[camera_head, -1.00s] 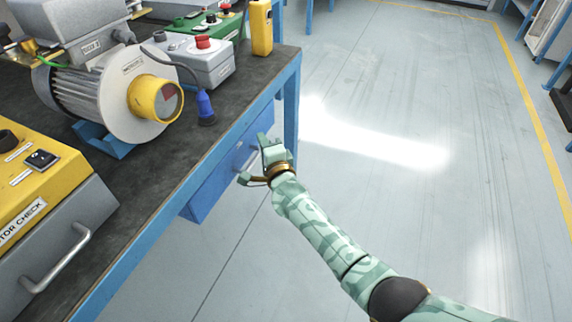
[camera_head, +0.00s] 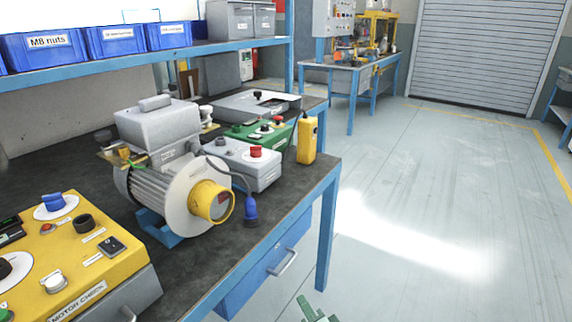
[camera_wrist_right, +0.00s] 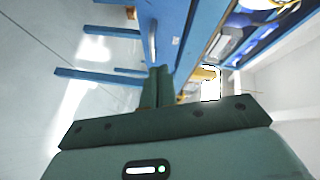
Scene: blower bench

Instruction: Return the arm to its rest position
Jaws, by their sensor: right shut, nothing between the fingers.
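My right gripper shows as a small green tip (camera_head: 318,311) at the bottom edge of the head view, below and to the right of the bench drawer. The rest of that arm is out of the head view. In the right wrist view its two dark green fingers (camera_wrist_right: 157,88) are together with nothing between them. The blue drawer (camera_head: 262,272) with a metal handle is in the bench side, apart from the gripper. My left gripper is in neither view.
The dark bench top (camera_head: 80,180) carries a blower motor (camera_head: 182,205), a yellow motor-check box (camera_head: 75,265), a grey box with a red button (camera_head: 242,168) and a yellow hand pendant (camera_head: 306,140). Blue bins (camera_head: 115,40) stand on a shelf. The floor (camera_head: 430,190) at right is open.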

